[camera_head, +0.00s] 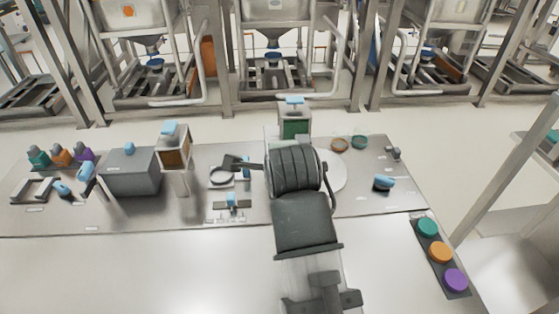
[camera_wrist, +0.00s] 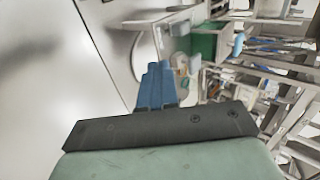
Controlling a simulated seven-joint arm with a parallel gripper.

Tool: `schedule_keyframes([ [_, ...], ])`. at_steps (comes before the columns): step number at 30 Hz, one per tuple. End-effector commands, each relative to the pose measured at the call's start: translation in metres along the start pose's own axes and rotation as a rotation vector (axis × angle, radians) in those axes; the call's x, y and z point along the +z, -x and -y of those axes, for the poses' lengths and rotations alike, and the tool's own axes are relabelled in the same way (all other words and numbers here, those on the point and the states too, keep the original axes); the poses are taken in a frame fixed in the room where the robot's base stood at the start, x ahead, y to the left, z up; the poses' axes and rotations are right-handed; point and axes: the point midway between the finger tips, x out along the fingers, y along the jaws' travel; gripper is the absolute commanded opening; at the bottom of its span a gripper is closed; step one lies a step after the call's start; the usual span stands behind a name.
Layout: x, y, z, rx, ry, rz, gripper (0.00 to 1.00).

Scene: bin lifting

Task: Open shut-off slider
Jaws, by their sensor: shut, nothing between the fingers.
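My gripper (camera_wrist: 156,68) shows in the wrist view as two blue fingers pressed together, with nothing between them. In the head view, my dark arm covers the middle of the table and hides most of what is under it. I cannot tell for certain which part is the shut-off slider. A small blue-handled fixture (camera_head: 232,203) sits on the table left of my arm. A green-fronted box (camera_head: 294,129) with a blue top stands behind my arm. The green box also shows in the wrist view (camera_wrist: 207,45), beyond the fingers and apart from them.
A grey box (camera_head: 133,172) and an orange-windowed box (camera_head: 174,152) stand to the left. A ring (camera_head: 221,177) is left of my arm. A blue-handled item (camera_head: 384,183) lies to the right. Colored buttons (camera_head: 439,252) line the right edge. The front table is clear.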

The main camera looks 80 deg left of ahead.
Motion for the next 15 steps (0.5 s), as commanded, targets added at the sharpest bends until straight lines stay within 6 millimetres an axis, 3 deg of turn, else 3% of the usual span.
schedule_keyframes([
  [15, 0.0, -0.067, 0.001, 0.003, 0.0, 0.0, 0.0],
])
